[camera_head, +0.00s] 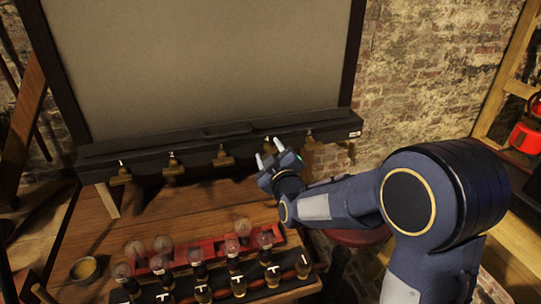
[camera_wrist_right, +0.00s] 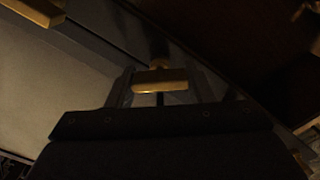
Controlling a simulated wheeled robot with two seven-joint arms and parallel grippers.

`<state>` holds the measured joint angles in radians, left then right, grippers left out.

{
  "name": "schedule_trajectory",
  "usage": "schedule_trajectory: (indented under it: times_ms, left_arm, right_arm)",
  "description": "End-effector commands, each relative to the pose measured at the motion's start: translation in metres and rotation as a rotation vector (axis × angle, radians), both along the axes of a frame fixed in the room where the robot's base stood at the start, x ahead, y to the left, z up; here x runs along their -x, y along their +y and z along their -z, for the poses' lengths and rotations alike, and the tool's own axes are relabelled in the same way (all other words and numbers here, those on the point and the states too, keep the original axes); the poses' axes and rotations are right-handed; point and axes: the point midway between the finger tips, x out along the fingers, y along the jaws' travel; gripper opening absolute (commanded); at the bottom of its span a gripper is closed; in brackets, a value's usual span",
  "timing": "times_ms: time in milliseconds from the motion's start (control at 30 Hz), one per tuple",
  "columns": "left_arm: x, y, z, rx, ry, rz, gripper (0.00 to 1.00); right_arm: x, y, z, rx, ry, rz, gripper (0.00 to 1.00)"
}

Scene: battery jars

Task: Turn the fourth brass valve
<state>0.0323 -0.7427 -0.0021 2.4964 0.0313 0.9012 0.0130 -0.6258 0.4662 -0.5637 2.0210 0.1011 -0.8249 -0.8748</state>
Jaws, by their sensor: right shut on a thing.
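A row of brass valves hangs along the dark lower ledge of a framed board. The first (camera_head: 120,177), second (camera_head: 172,168) and third (camera_head: 223,160) are plain to see in the head view, and the fifth (camera_head: 311,143) is right of my gripper. My right gripper (camera_head: 269,152) is at the fourth place and mostly hides that valve there. In the right wrist view, the fourth valve's brass handle (camera_wrist_right: 160,80) lies crosswise between the fingers, which are shut on it. My left gripper is not in view.
Below on the wooden table (camera_head: 75,235) stand a red rack (camera_head: 207,248) with round glass jars and a black rack with several small bottles (camera_head: 239,287). A bowl (camera_head: 84,269) is at the left. A red stool (camera_head: 357,238) stands beyond my right forearm.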

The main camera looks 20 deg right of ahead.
Motion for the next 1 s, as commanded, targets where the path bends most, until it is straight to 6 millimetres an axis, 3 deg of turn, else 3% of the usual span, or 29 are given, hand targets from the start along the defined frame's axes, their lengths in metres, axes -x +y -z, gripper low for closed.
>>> schedule_trajectory:
  times_ms: [600, 1000]
  left_arm:
    - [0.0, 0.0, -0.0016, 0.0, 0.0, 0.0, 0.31]
    - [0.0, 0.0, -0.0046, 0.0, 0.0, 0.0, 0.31]
  right_arm:
    - [0.0003, 0.0023, 0.0024, 0.577, -0.017, -0.001, 0.24]
    - [0.0004, 0.002, 0.004, 0.821, -0.025, -0.002, 0.24]
